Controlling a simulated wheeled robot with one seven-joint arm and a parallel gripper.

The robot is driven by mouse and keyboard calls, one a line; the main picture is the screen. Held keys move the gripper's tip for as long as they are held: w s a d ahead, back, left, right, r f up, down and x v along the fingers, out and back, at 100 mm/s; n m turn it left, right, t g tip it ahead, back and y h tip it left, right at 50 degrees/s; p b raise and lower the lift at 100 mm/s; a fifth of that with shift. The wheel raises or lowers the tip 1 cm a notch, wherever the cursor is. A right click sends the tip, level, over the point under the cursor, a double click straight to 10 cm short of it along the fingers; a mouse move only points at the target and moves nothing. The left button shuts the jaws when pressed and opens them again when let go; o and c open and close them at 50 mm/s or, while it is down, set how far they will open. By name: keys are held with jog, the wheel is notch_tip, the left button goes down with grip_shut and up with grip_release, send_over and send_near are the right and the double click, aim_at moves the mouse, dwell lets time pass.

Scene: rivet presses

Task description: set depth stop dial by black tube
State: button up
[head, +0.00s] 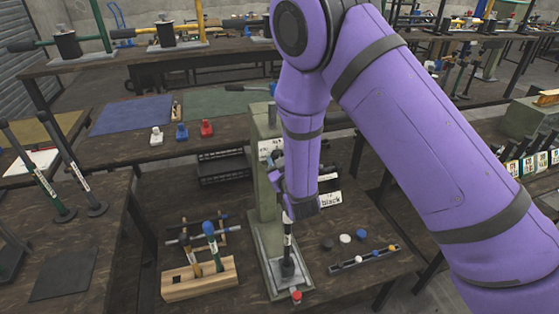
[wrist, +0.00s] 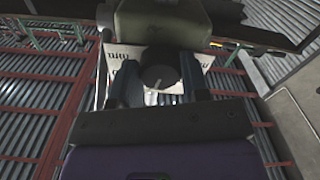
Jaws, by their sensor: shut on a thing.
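The green press (head: 264,165) stands in the middle of the head view. A white card reading "black" (head: 331,199) shows beside it. A dark upright rod with a white label (head: 288,241) stands on the press's grey base (head: 266,262). My gripper (head: 284,186) is at the front of the press, above this rod. In the wrist view, the round dark depth stop dial (wrist: 160,74) with a pale pointer mark sits between my two fingers (wrist: 159,85), which are shut on it. A white plate with partly hidden lettering (wrist: 125,58) lies behind the dial. My arm hides part of the press.
A wooden rack with tools (head: 201,278) stands left of the press base. Several small discs (head: 345,239) and a strip with coloured knobs (head: 364,258) lie to the right. Blue, white and red pieces (head: 182,132) sit on the bench behind. Tall dark handles (head: 64,160) stand at left.

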jog(key=shift+f+n, duration=0.1)
jog(key=shift+n, duration=0.5)
jog(key=o, duration=0.9)
jog(key=shift+o, duration=0.2)
jog(key=v, duration=1)
jog(key=shift+s, duration=0.4)
jog(key=shift+d, duration=0.15)
